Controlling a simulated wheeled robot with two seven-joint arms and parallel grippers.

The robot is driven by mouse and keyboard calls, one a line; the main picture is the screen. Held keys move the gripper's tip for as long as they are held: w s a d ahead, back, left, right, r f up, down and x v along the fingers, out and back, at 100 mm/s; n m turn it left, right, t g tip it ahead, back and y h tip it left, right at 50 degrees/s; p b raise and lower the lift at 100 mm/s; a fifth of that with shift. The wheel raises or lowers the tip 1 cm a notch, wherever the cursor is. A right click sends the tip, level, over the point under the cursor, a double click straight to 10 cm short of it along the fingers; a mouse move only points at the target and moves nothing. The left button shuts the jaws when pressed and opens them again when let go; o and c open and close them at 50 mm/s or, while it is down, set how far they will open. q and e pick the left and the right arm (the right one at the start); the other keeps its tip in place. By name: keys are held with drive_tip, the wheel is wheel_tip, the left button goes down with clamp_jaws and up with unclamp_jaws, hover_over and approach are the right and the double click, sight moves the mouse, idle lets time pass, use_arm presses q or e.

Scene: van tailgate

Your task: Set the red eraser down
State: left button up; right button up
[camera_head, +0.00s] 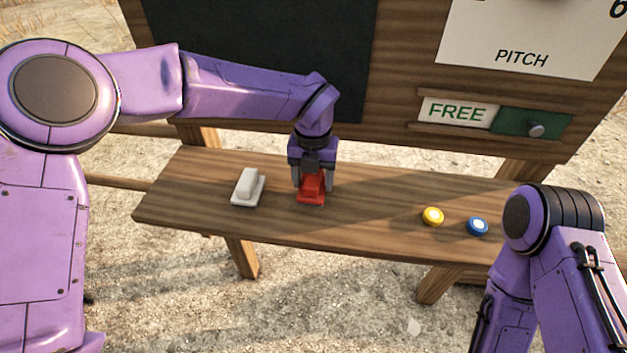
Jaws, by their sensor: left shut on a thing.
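The red eraser (311,190) is at the middle of the wooden shelf (375,220). My left gripper (312,183) comes down on it from above and is shut on it, a finger on each side. The eraser's lower edge is at or very close to the shelf top; I cannot tell whether it touches. My right arm shows at the lower right, but its gripper is not visible.
A white eraser (248,187) lies to the left on the shelf. A yellow round piece (432,216) and a blue round piece (477,226) lie to the right. A dark board (260,50) and a slider sign reading FREE (458,112) stand behind. The shelf is bare between red eraser and yellow piece.

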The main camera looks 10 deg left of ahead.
use_arm(q)
wheel_tip(320, 180, down, 2)
drive_tip(key=shift+f, duration=0.2)
drive_tip(key=o, duration=0.9)
wheel_tip(320, 180, up, 12)
drive_tip(key=shift+r+b, duration=0.1)
drive_tip(key=shift+b, duration=0.55)
drive_tip(key=shift+s, duration=0.1)
